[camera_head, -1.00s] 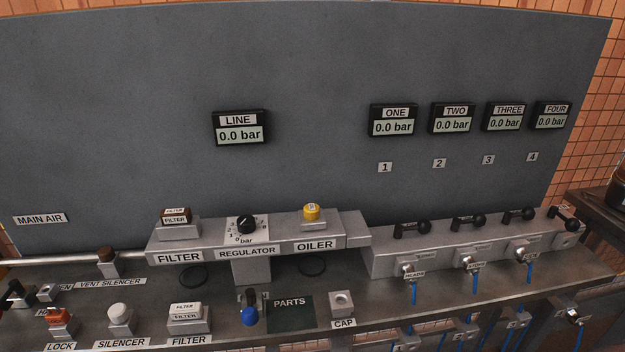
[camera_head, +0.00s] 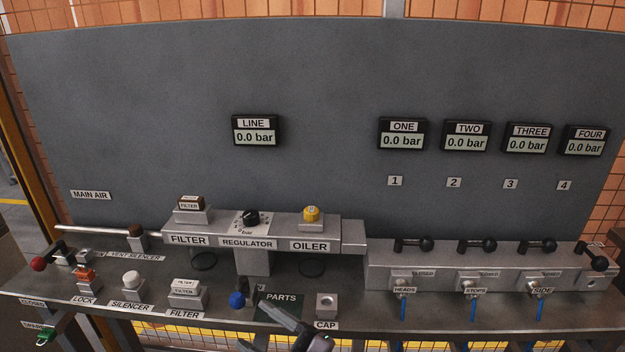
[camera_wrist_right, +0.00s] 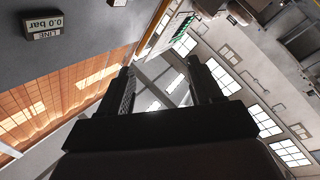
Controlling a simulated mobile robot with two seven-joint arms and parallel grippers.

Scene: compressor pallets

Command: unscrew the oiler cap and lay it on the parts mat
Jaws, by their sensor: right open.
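The yellow oiler cap (camera_head: 311,214) sits on the oiler block, above the OILER label. The dark parts mat (camera_head: 294,309) lies on the bench below, marked PARTS and partly covered by my right gripper. My right gripper (camera_head: 254,325) is at the bottom of the head view, in front of the mat and well below the cap. In the right wrist view its two fingers (camera_wrist_right: 160,68) are apart with nothing between them. My left gripper is not in view.
A grey CAP stand (camera_head: 327,302) is right of the mat. A blue-ended lever (camera_head: 238,299) is left of it. The regulator knob (camera_head: 251,217) is left of the oiler. A valve manifold (camera_head: 380,275) with black handles stands to the right.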

